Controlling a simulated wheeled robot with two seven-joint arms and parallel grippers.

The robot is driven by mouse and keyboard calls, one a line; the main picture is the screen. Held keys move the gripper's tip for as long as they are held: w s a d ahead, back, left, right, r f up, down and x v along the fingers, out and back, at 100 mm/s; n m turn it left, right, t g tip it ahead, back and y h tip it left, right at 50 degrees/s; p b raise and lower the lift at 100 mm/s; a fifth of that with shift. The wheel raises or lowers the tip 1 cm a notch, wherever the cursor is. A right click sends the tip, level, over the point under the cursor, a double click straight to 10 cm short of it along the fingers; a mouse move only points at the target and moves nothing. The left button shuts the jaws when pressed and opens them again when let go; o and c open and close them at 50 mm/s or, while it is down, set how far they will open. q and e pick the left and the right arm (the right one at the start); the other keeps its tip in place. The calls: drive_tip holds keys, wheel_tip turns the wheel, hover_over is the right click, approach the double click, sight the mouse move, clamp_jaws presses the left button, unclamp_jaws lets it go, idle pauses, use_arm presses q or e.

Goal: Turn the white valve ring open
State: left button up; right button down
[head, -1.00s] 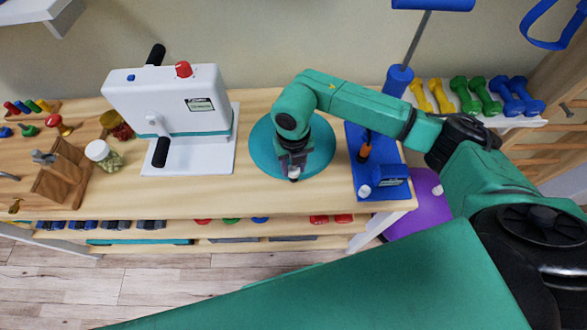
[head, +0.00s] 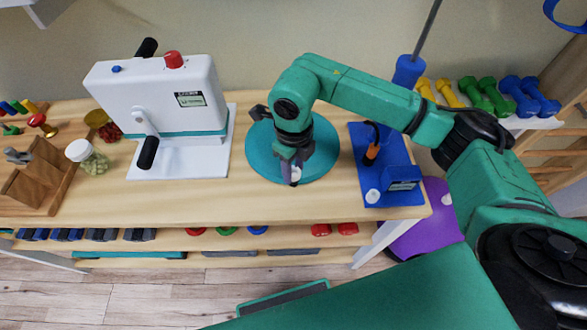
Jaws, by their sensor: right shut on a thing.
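My right gripper (head: 295,178) points down over a round teal disc (head: 325,165) on the wooden bench. Its fingers are shut on a small white piece, which I take to be the white valve ring (head: 296,175). Only a little of it shows between the fingertips; the rest is hidden by the gripper. A dark part (head: 260,112) sticks out left of my right wrist; I cannot tell whether it belongs to the gripper or to a thing on the disc. My left gripper is not in view.
A white machine (head: 160,95) with black handles stands left of the disc. A blue stand (head: 398,182) with a white knob is close on the right. Dumbbells (head: 498,95) line the right shelf. The bench front (head: 240,205) is clear.

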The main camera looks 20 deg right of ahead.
drive_tip(key=shift+r, duration=0.1)
drive_tip(key=shift+c, duration=2.3)
unclamp_jaws()
